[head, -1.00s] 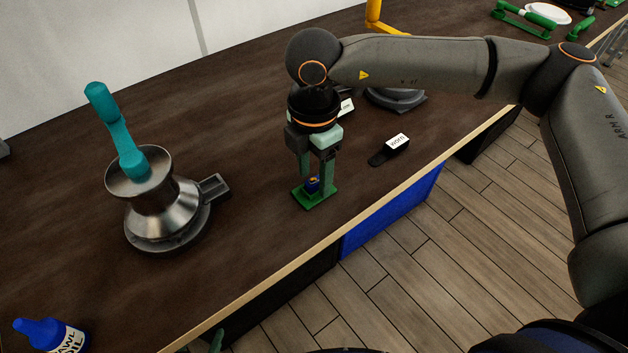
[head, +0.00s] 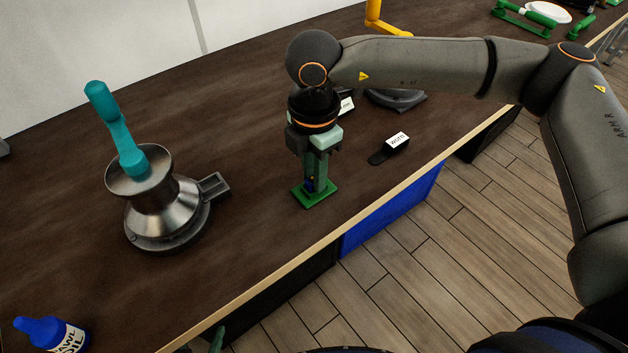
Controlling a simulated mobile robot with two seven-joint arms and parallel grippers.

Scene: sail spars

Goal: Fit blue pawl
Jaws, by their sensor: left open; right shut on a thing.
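My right gripper (head: 317,181) points straight down over the stand and is shut on the blue pawl. I cannot tell whether the pawl still touches the stand. A silver winch (head: 152,215) with a teal handle (head: 118,135) standing in its top is on the bench to the left. A grey arm-like part juts from its right side. Only a green finger of my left gripper (head: 217,341) shows at the bottom edge; it is open, away from everything.
A black tray labelled "worn" (head: 388,152) lies right of the stand. A blue-capped oil bottle (head: 48,335) stands at lower left. Another dark round base (head: 398,98) is behind the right arm. The bench's front edge (head: 280,268) runs close to the stand. Bench between winch and stand is clear.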

